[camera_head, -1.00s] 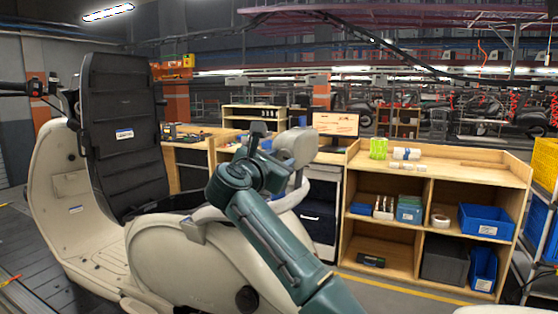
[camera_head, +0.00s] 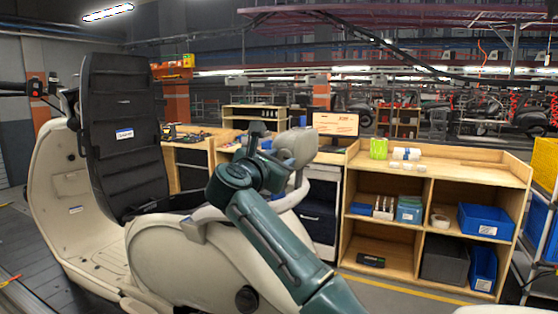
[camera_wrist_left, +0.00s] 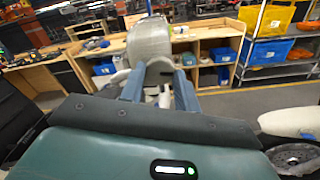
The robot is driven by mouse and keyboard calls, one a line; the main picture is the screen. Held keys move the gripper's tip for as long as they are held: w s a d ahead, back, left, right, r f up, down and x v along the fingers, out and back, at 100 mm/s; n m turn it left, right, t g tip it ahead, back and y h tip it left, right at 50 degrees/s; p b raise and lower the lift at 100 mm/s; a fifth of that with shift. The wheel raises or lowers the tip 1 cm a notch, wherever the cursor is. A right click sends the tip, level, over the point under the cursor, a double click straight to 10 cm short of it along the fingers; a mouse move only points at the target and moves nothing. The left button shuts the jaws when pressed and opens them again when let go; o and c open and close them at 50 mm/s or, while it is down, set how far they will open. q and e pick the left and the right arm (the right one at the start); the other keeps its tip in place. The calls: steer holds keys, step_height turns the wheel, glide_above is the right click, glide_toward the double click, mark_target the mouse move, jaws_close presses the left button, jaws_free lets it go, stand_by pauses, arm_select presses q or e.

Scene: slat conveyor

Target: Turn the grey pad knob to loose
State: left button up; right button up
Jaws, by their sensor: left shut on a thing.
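The grey pad (camera_head: 297,147) stands upright on a stem behind the scooter's black seat. It also shows large in the left wrist view (camera_wrist_left: 149,42), straight beyond my left gripper's fingers. My left gripper (camera_wrist_left: 158,74) reaches the lower end of the pad with its two blue-grey fingers closed in on something there. The knob itself is hidden or too small to make out between the fingertips. In the head view my left gripper (camera_head: 280,176) is right at the pad's stem, with its fingertips hidden. My right gripper is not in view.
The cream scooter body (camera_head: 190,255) with its black seat (camera_head: 122,140) and a pale curved rail (camera_head: 296,197) lies close around my left arm. A wooden shelf (camera_head: 430,180) with blue bins (camera_head: 487,221) stands at the right. Clear floor lies before it.

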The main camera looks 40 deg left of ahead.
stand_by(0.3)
arm_select(q)
steer(key=o, duration=1)
steer(key=shift+s, duration=0.1)
steer(key=b+v, duration=0.2)
steer(key=v, duration=1.1)
steer(key=shift+b, duration=0.4)
